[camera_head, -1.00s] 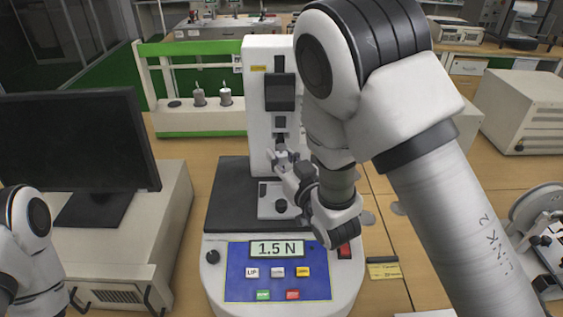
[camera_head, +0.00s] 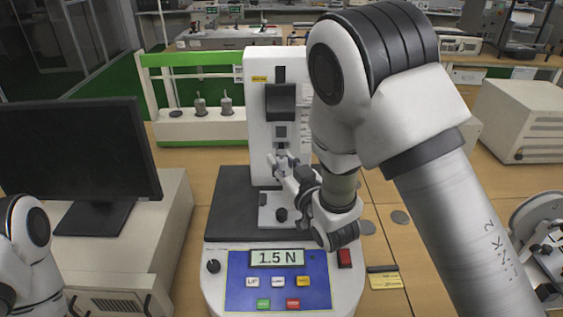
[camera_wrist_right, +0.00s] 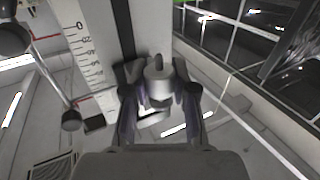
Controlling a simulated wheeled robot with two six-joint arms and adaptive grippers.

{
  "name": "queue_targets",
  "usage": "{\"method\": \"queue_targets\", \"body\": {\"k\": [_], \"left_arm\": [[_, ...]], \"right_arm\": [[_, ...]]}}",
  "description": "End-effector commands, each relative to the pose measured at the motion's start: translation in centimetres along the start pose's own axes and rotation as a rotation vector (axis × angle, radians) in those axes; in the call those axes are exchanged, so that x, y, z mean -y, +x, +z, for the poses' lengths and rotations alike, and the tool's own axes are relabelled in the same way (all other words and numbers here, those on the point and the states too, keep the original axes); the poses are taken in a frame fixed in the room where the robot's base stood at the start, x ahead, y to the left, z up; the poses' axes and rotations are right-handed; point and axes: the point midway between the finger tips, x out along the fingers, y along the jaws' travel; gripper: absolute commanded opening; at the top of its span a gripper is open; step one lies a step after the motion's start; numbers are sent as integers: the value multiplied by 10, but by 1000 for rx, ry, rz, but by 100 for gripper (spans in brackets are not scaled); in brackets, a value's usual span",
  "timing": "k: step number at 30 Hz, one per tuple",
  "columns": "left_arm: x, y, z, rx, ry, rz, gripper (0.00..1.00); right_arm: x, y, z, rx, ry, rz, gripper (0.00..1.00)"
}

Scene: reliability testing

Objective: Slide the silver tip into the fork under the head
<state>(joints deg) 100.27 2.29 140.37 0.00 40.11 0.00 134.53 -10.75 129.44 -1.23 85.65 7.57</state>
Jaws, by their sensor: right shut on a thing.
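The test stand has a white column (camera_head: 258,122) with a dark head (camera_head: 281,101) on it. Below the head is a small grey fitting (camera_head: 281,132); the fork's slot is too small to make out. My right gripper (camera_head: 282,160) is in front of the column, just below that fitting. In the right wrist view, its fingers (camera_wrist_right: 158,97) are shut on a silver-grey round piece, the tip (camera_wrist_right: 157,78). I cannot tell whether the tip touches the fork. My left arm shows at the lower left, its gripper out of view.
The stand's front panel (camera_head: 236,279) has a display (camera_head: 277,258) reading 1.5 N. A dark base plate (camera_head: 228,205) lies below the gripper. A monitor (camera_head: 75,155) stands left. A scale (camera_wrist_right: 82,42) runs along the column in the wrist view.

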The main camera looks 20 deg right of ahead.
Motion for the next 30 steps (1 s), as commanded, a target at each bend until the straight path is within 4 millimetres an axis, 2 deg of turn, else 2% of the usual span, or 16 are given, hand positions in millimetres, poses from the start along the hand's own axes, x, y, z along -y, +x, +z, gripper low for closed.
{"method": "queue_targets", "body": {"k": [14, 30], "left_arm": [[0, 4, 0, 0, 0, 0, 40], [0, 5, 0, 0, 0, 0, 40]], "right_arm": [[-1, 3, 1, -1, 0, 0, 0], [-8, 18, 1, 0, 0, 0, 0]]}}
